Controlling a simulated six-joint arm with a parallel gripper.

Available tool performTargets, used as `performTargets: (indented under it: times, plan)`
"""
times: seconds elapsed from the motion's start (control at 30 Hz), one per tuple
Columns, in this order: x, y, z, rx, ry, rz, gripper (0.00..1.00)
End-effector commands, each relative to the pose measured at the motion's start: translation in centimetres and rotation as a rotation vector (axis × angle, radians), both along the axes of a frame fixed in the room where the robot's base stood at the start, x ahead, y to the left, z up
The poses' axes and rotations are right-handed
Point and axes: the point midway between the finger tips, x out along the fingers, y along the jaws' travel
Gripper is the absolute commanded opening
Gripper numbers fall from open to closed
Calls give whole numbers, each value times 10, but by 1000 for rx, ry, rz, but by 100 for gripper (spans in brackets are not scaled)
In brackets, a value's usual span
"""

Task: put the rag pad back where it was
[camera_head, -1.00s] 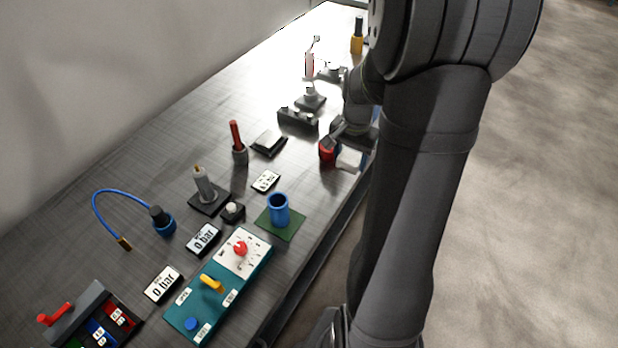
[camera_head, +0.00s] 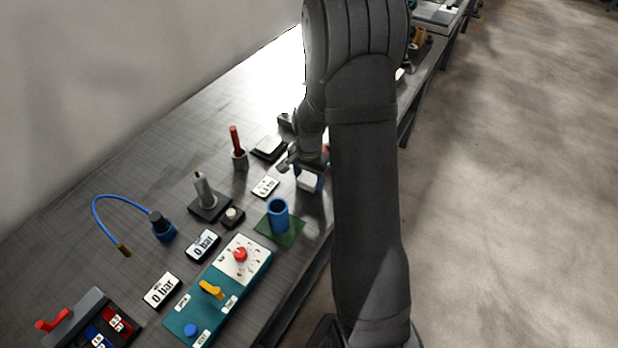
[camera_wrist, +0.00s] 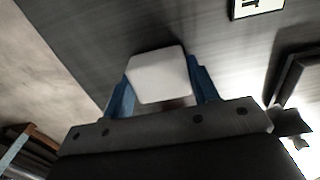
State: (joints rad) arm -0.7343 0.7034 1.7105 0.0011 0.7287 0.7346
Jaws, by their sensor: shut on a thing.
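The rag pad, a white block with rounded edges (camera_wrist: 158,77), sits between the two blue fingers of my gripper (camera_wrist: 162,88) in the wrist view. My gripper is shut on it. In the head view the white pad (camera_head: 308,182) shows just below the gripper (camera_head: 308,172), near the bench's right edge. It is behind and right of the blue cup (camera_head: 278,213) on its green mat (camera_head: 293,234). Whether the pad touches the bench is hard to tell. My arm hides the bench behind the gripper.
A small labelled card (camera_head: 265,187) lies left of the gripper. A dark scale-like block (camera_head: 268,147) and a red-handled tool in a grey holder (camera_head: 238,150) stand farther left. A teal control panel (camera_head: 222,290) is nearer. The bench between card and mat is bare.

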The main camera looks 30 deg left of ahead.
Motion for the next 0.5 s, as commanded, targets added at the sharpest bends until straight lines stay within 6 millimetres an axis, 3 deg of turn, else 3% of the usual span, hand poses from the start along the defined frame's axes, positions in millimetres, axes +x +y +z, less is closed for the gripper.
performTargets:
  times: [0.37,0.4,0.5]
  plan:
    - [0,0,-5,1,-1,0,33]
    - [0,0,-5,1,-2,0,62]
    - [0,0,-4,1,-2,0,76]
